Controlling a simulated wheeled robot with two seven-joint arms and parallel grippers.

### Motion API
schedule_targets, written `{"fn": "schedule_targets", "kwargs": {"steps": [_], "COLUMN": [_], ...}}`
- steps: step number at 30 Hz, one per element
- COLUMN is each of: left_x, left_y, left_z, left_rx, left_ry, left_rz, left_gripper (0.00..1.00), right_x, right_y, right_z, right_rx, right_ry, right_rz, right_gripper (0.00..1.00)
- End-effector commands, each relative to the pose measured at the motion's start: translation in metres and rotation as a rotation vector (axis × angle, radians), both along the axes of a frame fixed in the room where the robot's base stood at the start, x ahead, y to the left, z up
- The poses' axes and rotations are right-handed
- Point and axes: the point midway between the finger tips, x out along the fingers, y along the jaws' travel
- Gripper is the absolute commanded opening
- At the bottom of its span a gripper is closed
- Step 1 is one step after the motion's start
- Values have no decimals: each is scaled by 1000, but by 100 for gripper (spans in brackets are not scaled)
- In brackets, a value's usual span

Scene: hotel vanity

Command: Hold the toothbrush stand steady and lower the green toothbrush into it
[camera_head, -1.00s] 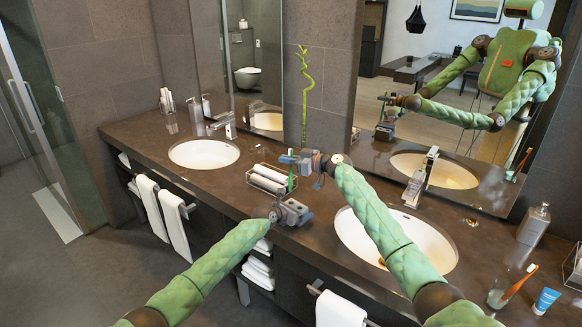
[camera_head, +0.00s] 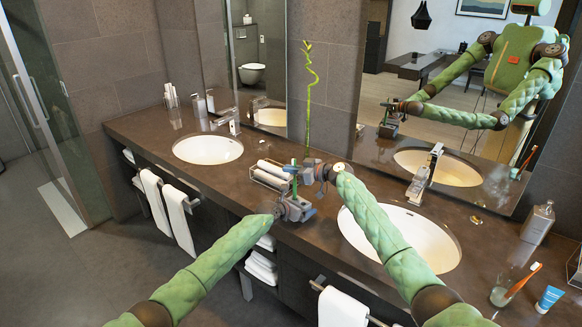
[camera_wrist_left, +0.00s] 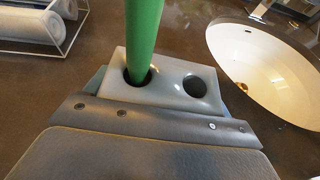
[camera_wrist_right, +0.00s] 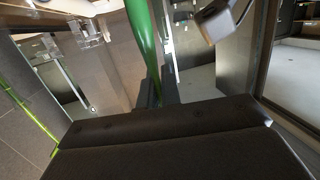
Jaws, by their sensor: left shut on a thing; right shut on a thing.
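The toothbrush stand (camera_wrist_left: 173,82) is a pale block with two round holes in its top. My left gripper (camera_head: 296,209) is shut on it near the counter's front edge; its jaw covers the stand's near side in the left wrist view. The green toothbrush (camera_wrist_left: 143,35) stands upright, with its lower end within the rim of the stand's left hole. The right hole is empty. My right gripper (camera_head: 303,171) is shut on the toothbrush above the stand. The brush also shows in the right wrist view (camera_wrist_right: 143,35); how deep its end sits is hidden.
A wire tray of rolled towels (camera_head: 270,173) lies just left of the grippers. A round sink (camera_head: 440,240) is close on the right, and another sink (camera_head: 207,149) is further left. A tall green plant stem (camera_head: 308,100) stands behind my right gripper.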

Motion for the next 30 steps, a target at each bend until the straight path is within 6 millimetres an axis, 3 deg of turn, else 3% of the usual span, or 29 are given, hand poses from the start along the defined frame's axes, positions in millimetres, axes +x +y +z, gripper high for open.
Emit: {"fn": "schedule_targets", "kwargs": {"steps": [18, 30], "left_x": [0, 0], "left_y": [0, 0], "left_z": [-1, -1], "left_rx": [1, 1], "left_ry": [1, 1], "left_rz": [0, 0], "left_gripper": [54, 54], "right_x": [0, 0], "right_y": [0, 0], "right_z": [-30, -38], "right_rx": [0, 0], "right_ry": [1, 1], "right_rz": [0, 0], "right_gripper": [0, 0]}}
